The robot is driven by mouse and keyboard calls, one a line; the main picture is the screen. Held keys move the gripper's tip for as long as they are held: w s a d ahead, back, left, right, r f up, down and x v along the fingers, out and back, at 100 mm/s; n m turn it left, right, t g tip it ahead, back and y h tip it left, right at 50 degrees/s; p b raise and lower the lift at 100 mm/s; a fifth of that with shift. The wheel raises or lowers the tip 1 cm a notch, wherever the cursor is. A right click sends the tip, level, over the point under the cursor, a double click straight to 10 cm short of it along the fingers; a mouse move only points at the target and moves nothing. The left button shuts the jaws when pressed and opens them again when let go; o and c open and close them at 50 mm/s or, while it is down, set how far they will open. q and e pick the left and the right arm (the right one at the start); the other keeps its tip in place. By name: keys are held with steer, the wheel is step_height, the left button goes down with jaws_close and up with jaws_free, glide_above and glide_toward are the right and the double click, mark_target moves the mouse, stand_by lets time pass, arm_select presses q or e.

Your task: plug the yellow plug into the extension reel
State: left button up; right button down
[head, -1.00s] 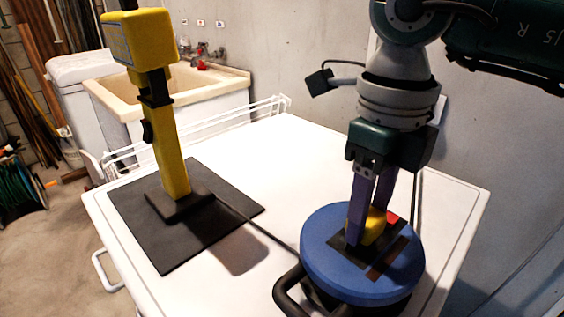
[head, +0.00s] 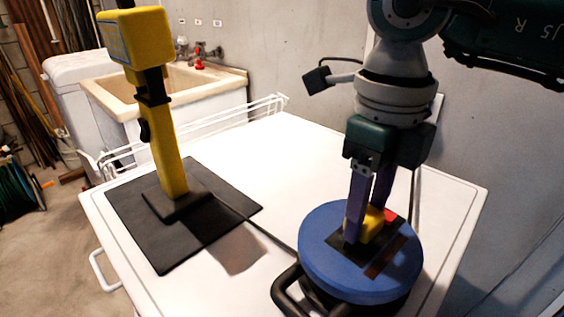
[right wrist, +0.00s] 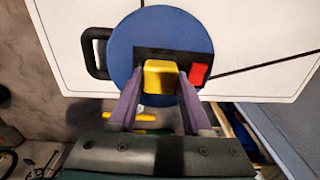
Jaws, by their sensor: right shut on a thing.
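The extension reel is a blue round drum (head: 335,272) with a black socket panel on top and a black handle (head: 290,290) at its side. It stands at the front right of the white worktop. My right gripper (head: 364,232) points down over the panel with its purple fingers shut on the yellow plug (head: 374,222). In the right wrist view the plug (right wrist: 160,76) sits between the fingers over the panel, beside a red switch (right wrist: 199,75). Whether the plug is seated in a socket I cannot tell. My left gripper is not in view.
A yellow upright tool (head: 172,165) stands on a black mat (head: 225,225) at the left of the worktop, its dark cable running to the reel. A sink (head: 190,85) and a white wire rack (head: 250,110) are behind. The worktop's middle is clear.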

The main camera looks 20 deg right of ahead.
steer(key=shift+f+b, duration=0.6)
steer(key=shift+f, duration=0.05)
stand_by(0.7)
steer(key=shift+c, duration=1.3)
jaws_free()
step_height(320, 180, up, 9)
steer(key=shift+f, duration=0.1)
steer(key=shift+r, duration=0.65)
